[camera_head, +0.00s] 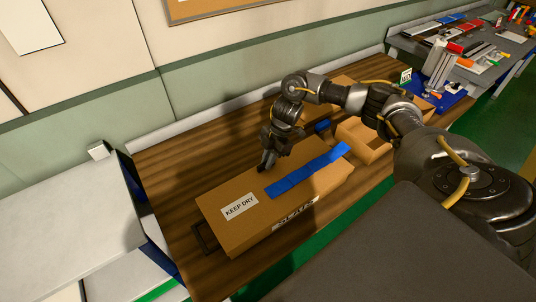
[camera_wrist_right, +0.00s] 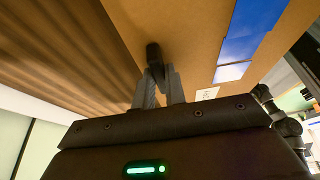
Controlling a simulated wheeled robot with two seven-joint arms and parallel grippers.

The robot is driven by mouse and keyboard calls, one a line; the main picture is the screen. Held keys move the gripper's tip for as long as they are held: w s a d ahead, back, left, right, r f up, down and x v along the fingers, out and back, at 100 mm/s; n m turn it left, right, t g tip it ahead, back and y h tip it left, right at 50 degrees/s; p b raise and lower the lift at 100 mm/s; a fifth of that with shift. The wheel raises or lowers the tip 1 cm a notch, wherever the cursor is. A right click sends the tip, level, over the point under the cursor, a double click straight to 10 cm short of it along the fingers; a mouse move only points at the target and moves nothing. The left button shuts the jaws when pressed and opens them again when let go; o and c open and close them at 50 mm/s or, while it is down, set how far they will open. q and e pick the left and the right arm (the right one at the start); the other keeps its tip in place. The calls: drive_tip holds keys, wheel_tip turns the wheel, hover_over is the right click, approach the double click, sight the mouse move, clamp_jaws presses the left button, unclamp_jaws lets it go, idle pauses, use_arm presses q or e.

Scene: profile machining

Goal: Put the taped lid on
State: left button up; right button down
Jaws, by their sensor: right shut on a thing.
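A cardboard lid (camera_head: 284,167) with a blue tape strip (camera_head: 305,172) and a "KEEP DRY" label (camera_head: 240,206) lies over a cardboard box (camera_head: 270,242) on the bench. The lid looks level and lined up with the box; whether it is fully seated I cannot tell. My right gripper (camera_head: 268,160) is above the lid's far side. In the right wrist view, its fingers (camera_wrist_right: 158,88) are shut on a dark knob (camera_wrist_right: 153,54) at the lid's surface, with the blue tape to the right. My left gripper is not in view.
A wooden bench (camera_head: 180,185) carries the box, with a dark handle (camera_head: 204,238) at its left end. An open cardboard box (camera_head: 362,143) and a small blue object (camera_head: 322,127) are behind, under my right arm. A cluttered tool bench (camera_head: 470,50) stands at the far right.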

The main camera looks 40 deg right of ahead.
drive_tip(key=c, duration=1.4)
unclamp_jaws()
drive_tip(key=shift+o, duration=0.2)
drive_tip(key=b+v, duration=0.1)
drive_tip(key=v, duration=0.9)
drive_tip(key=shift+r, duration=0.4)
drive_tip(key=shift+d, duration=0.1)
